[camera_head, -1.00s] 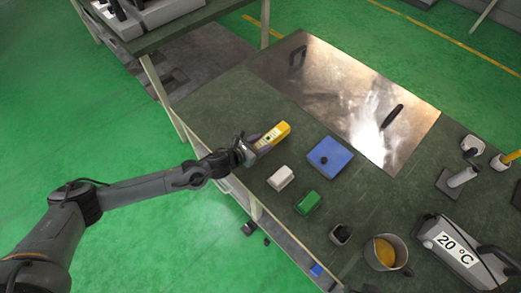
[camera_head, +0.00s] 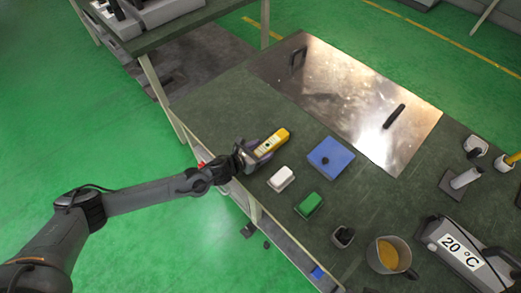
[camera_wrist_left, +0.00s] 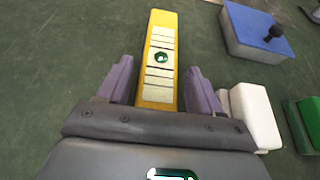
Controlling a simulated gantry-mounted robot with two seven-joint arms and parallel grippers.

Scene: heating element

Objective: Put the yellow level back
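The yellow level (camera_head: 271,143) lies on the dark green tabletop near its left edge, long side pointing away from my left arm. It has a pale scale face with a round green bubble in the middle, seen in the left wrist view (camera_wrist_left: 160,60). My left gripper (camera_head: 252,152) is at its near end. In the wrist view its two purple fingers (camera_wrist_left: 158,85) stand on either side of the level, with a narrow gap on each side. The near end of the level is hidden by the gripper body. My right gripper is not in view.
A white block (camera_head: 281,179), a green block (camera_head: 308,204) and a blue box (camera_head: 330,158) with a black knob sit close to the level. A metal plate (camera_head: 345,95) lies behind. A cup of yellow contents (camera_head: 388,255) and a 20 °C device (camera_head: 460,250) stand at right.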

